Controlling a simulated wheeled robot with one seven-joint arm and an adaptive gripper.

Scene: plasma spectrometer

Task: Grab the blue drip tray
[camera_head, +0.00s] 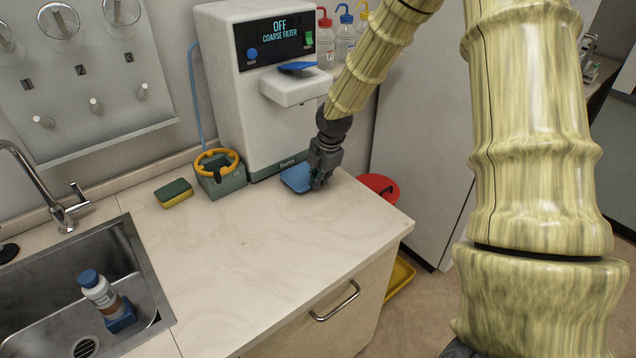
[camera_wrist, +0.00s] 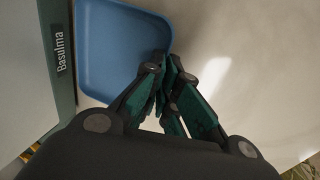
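The blue drip tray (camera_head: 295,178) lies on the counter in front of the white machine. In the wrist view the blue drip tray (camera_wrist: 115,45) fills the top left, and its near right corner is hidden by my fingers. My gripper (camera_head: 319,184) points down at the tray's right side. In the wrist view my gripper (camera_wrist: 165,68) has its fingertips close together at the tray's rim, and they look shut on it. The exact contact is partly hidden by the fingers. The tray looks flat on the counter.
The white machine (camera_head: 268,110) stands behind the tray, with another blue piece (camera_head: 298,67) on its ledge. A green container with a yellow ring (camera_head: 220,178) and a sponge (camera_head: 174,193) are to the left. The sink (camera_head: 40,285) holds a bottle (camera_head: 98,290). The front counter (camera_head: 270,245) is clear.

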